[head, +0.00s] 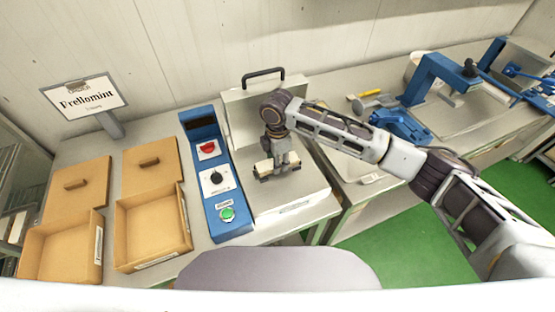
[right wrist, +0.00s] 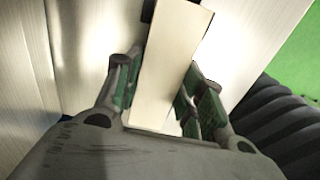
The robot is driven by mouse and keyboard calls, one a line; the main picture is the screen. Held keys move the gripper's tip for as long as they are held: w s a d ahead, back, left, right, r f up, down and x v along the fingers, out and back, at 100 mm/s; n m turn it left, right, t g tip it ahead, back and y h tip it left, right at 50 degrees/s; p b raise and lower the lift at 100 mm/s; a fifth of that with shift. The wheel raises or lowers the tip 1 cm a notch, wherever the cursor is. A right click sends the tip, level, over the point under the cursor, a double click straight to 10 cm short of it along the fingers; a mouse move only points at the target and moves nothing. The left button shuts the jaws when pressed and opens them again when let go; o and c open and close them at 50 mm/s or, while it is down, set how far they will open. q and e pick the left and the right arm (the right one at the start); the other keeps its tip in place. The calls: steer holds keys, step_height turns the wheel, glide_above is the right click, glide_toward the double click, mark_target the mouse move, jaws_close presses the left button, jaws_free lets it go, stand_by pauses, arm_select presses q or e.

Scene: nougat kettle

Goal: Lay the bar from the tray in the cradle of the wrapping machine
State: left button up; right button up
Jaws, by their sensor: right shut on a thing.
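My right gripper (head: 279,166) is shut on a cream-coloured bar (head: 264,168). It holds the bar over the steel top of a machine (head: 310,190) with a raised lid and black handle (head: 263,73). In the right wrist view the pale bar (right wrist: 165,70) lies between the green-padded fingers of the right gripper (right wrist: 160,95). A small dark part shows by the bar's far end, but I cannot tell whether the bar touches it. The cradle cannot be made out clearly, being hidden around the gripper. My left gripper is out of view.
A blue control panel (head: 207,128) with red, black and green controls stands left of the steel top. Two open cardboard boxes (head: 153,228) and their lids lie further left, below a sign (head: 84,97). Blue machines (head: 436,75) and a hammer (head: 371,99) are on the right-hand bench.

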steer(key=shift+p, duration=0.75)
stand_by(0.7)
steer(key=shift+f+p, duration=0.55)
steer(key=shift+p, duration=0.15)
stand_by(1.4)
steer(key=o, duration=1.6)
steer(key=shift+r, duration=4)
